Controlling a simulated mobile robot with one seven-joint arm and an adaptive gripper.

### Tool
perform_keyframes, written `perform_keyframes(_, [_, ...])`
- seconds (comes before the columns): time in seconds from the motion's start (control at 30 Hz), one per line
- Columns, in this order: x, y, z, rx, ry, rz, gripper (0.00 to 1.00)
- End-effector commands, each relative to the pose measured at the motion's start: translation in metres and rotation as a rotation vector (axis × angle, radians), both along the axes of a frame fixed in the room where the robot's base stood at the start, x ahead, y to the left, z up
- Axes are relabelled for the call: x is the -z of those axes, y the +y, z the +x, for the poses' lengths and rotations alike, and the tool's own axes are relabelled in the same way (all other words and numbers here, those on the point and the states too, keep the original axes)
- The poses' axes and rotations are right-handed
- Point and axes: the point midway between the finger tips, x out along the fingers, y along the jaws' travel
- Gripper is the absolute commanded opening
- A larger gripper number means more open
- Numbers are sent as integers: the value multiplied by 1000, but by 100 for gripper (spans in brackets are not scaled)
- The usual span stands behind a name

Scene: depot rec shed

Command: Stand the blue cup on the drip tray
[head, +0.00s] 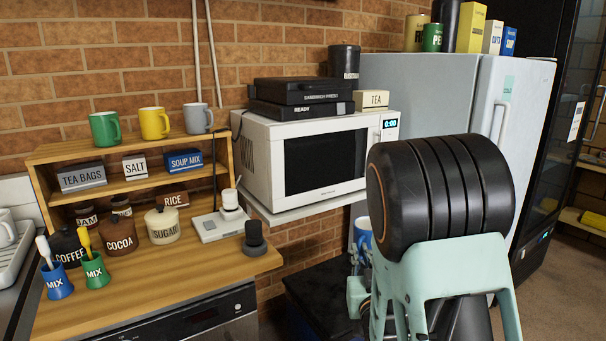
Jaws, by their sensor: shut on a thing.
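A blue cup (362,233) shows in part at the lower middle, beside my arm. My gripper (358,258) is at the cup and shut on it; my own arm hides much of the gripper and part of the cup. The cup is in front of and below the microwave shelf. At the far left edge, a pale ribbed tray (22,262), which looks like the drip tray, lies left of the wooden counter. A white cup (6,229) stands on it. The picture's edge cuts off the tray.
The wooden counter (190,285) holds blue and green MIX pots (57,281), (95,270), lidded jars (163,226), a white device (222,222) and a dark knobbed object (255,240). A shelf unit with mugs stands behind. The microwave (315,160) juts out above; a fridge (450,90) stands right.

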Motion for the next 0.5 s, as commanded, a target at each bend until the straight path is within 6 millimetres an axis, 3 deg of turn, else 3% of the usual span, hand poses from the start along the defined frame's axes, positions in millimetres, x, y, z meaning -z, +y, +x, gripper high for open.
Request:
perform_keyframes(0.03, [-17,1,1,-2,-10,1,0])
perform_keyframes(0.27, [-51,1,1,-3,-9,1,0])
perform_keyframes(0.5, [-100,1,1,-4,-8,2,0])
